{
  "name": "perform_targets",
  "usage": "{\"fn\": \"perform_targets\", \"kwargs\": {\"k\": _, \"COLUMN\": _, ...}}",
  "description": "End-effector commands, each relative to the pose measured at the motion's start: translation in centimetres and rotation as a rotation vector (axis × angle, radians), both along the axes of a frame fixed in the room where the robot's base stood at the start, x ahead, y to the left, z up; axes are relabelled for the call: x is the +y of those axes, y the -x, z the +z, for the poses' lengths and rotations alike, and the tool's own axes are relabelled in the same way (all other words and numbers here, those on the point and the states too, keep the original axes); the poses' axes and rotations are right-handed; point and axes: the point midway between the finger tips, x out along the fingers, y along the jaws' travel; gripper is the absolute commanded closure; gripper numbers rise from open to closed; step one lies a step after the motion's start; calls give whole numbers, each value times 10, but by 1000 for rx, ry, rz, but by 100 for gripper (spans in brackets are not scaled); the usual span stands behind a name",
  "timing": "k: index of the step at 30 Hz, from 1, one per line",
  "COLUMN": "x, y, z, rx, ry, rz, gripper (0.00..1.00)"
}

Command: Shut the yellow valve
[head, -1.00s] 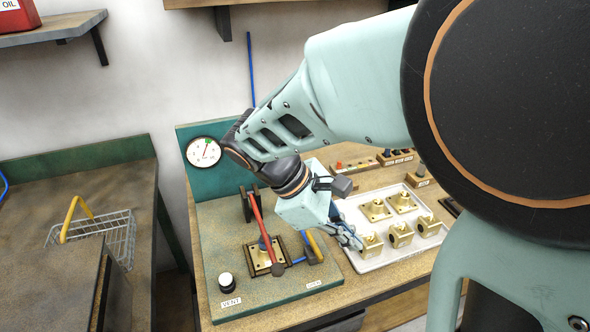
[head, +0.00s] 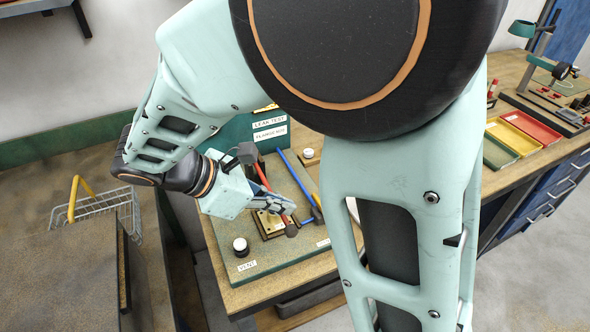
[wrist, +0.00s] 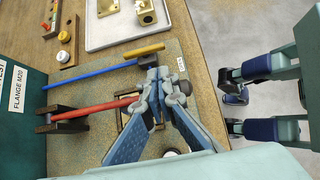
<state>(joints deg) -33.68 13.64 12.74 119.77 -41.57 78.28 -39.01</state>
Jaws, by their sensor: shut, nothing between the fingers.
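The yellow valve shows in the wrist view as a short yellow handle (wrist: 143,50) over a dark body (wrist: 147,61) at the end of a blue pipe (wrist: 88,75). The handle looks roughly parallel to that pipe. In the head view only a small part of the yellow handle (head: 317,212) shows beside my arm. My gripper (wrist: 155,76) is shut and empty, its tips close to the dark body in the wrist view. Whether they touch it I cannot tell. In the head view my gripper (head: 293,207) is over the board, left of the handle.
A red lever (wrist: 95,109) and a brass plate (head: 268,226) are close to my gripper. A black knob with a white top (head: 240,247) is by the VENT label (head: 247,266). A pale tray (wrist: 100,33) with brass parts lies beyond the board.

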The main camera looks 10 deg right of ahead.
Motion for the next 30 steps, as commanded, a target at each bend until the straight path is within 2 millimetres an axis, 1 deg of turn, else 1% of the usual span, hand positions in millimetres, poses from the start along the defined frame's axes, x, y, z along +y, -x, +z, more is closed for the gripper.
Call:
{"fn": "perform_targets", "kwargs": {"k": 8, "x": 0, "y": 0, "z": 0, "rx": 1, "ry": 0, "rz": -1, "gripper": 100}}
{"fn": "perform_targets", "kwargs": {"k": 11, "x": -4, "y": -1, "z": -4, "rx": 1, "ry": 0, "rz": -1, "gripper": 100}}
{"fn": "perform_targets", "kwargs": {"k": 14, "x": -12, "y": -3, "z": -13, "rx": 2, "ry": 2, "rz": -3, "gripper": 100}}
{"fn": "perform_targets", "kwargs": {"k": 24, "x": -53, "y": -14, "z": -56, "rx": 3, "ry": 0, "rz": -3, "gripper": 100}}
{"fn": "perform_targets", "kwargs": {"k": 30, "x": -66, "y": -19, "z": -69, "rx": 1, "ry": -1, "rz": -2, "gripper": 100}}
